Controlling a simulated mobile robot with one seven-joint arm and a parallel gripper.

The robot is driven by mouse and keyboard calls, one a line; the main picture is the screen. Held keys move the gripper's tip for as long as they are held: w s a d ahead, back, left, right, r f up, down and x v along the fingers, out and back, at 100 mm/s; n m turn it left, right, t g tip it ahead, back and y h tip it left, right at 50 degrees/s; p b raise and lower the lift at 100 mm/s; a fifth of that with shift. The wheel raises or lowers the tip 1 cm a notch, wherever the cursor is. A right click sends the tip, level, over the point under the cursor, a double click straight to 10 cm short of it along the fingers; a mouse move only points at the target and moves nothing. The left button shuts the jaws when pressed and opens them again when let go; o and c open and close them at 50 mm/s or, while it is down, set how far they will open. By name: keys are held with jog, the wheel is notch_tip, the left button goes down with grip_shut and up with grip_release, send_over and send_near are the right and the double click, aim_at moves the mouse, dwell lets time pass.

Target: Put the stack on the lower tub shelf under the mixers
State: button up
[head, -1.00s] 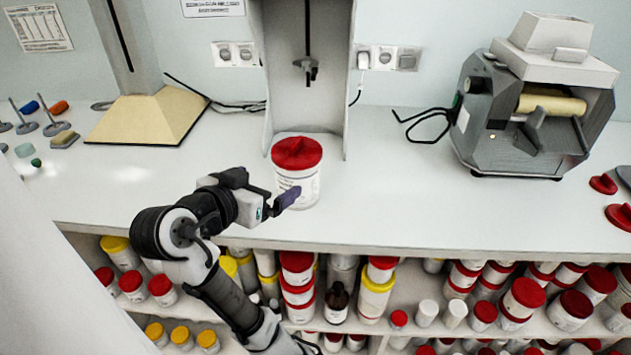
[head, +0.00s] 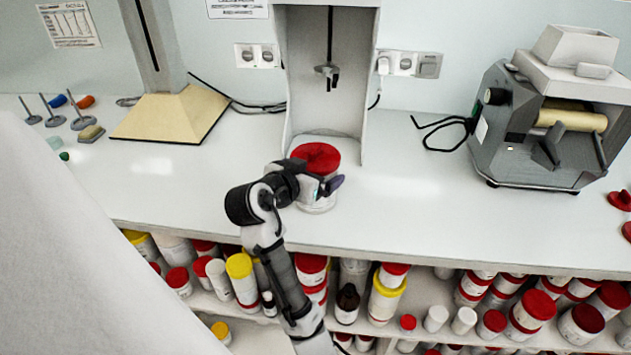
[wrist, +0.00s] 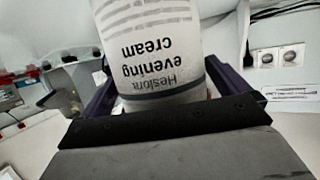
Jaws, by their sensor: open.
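A white tub with a red lid (head: 316,157) stands upright on the counter under the mixer frame (head: 372,100). I cannot tell whether it is one tub or a stack, as my arm covers part of its body. In the wrist view its label (wrist: 160,70) reads "evening cream", upside down. My gripper (head: 328,186) is open at the tub's near side, with the tub's wall between its purple fingers; whether they touch it is unclear. Shelves under the counter hold several tubs; a yellow-lidded tub (head: 221,331) shows on a lower level, mostly hidden.
A grey roller machine (head: 535,130) stands at the counter's right. A beige tapered base (head: 170,115) and small tools stand at the left. Tubs, a yellow-lidded one (head: 242,278) among them, and a dark bottle (head: 347,303) crowd the upper shelf. The counter between is clear.

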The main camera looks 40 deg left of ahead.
jog(key=shift+c, duration=0.3)
jog(key=c, duration=1.5)
jog(key=shift+o, duration=0.2)
jog(key=shift+r, duration=0.15)
notch_tip(320, 180, up, 20)
jog(key=b, duration=0.2)
